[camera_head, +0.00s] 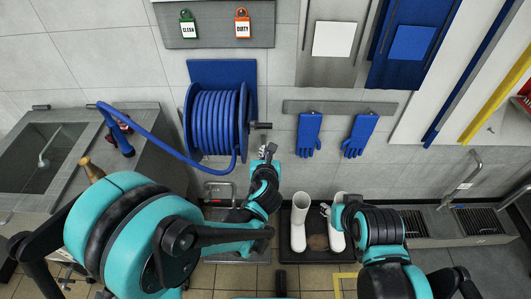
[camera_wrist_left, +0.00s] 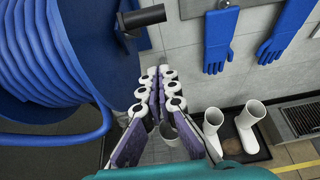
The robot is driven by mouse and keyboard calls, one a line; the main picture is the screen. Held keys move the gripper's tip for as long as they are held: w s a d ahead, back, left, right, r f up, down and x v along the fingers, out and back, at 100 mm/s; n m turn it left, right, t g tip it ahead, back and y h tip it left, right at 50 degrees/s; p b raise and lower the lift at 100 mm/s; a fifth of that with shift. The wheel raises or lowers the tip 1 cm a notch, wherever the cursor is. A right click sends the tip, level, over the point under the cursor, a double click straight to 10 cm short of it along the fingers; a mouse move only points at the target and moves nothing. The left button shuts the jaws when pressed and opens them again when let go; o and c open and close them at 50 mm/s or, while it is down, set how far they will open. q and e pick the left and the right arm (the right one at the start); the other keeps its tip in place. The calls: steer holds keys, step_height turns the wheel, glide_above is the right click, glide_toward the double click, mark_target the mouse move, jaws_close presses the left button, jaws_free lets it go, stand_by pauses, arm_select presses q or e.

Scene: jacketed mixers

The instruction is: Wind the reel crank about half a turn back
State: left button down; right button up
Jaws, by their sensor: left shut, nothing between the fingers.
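The blue hose reel (camera_head: 212,122) is mounted on the wall, and its dark crank (camera_head: 259,126) sticks out on its right side. In the left wrist view the crank handle (camera_wrist_left: 143,18) shows at the top, beside the blue reel drum (camera_wrist_left: 62,60). My left gripper (camera_head: 267,150) is just below the crank, apart from it. In the left wrist view its fingers (camera_wrist_left: 160,76) are together with nothing between them. My right gripper (camera_head: 327,209) is low by the white boots, small and partly hidden by its arm, so its fingers cannot be made out.
Blue gloves (camera_head: 309,134) hang from a rail right of the reel. White boots (camera_head: 299,222) stand on a dark tray below. A hose loop (camera_head: 160,138) runs left to a nozzle by the sink bench (camera_head: 60,150). The wall between crank and gloves is clear.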

mark_target(265, 125)
arm_select(q)
steer(key=w+r+b, duration=0.1)
steer(key=w, duration=0.5)
steer(key=shift+w+r+b, duration=0.15)
steer(key=shift+r+b, duration=0.1)
steer(key=shift+b, duration=0.05)
steer(key=shift+d, duration=0.1)
